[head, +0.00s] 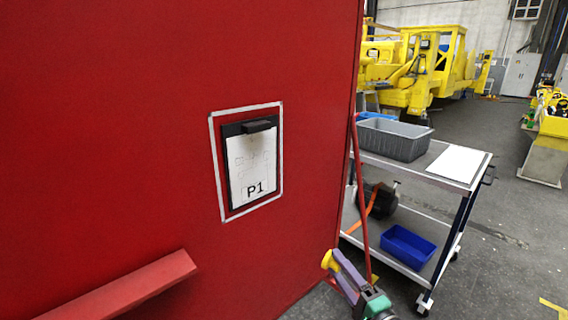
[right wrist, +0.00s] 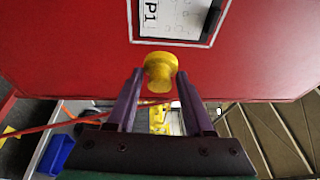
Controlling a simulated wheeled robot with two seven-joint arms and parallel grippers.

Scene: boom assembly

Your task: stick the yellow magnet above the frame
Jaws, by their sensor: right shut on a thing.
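The yellow magnet (head: 327,260) is a small knob with a wide head. It sits between the purple fingers of my right gripper (head: 338,268), low in the head view, below and to the right of the frame. In the right wrist view the magnet (right wrist: 160,68) is between the fingertips of my right gripper (right wrist: 159,80), which is shut on it. The frame (head: 216,150) is a white rectangular outline on the red wall. Inside it hangs a dark clipboard (head: 260,126) with a sheet marked P1 (head: 252,165). My left gripper is not in view.
The red wall (head: 120,110) is bare above the frame. A red bar (head: 135,285) juts out at lower left. Right of the wall stands a cart (head: 400,170) with a grey bin (head: 395,139) and a blue bin (head: 407,246). Yellow machinery (head: 415,65) is behind it.

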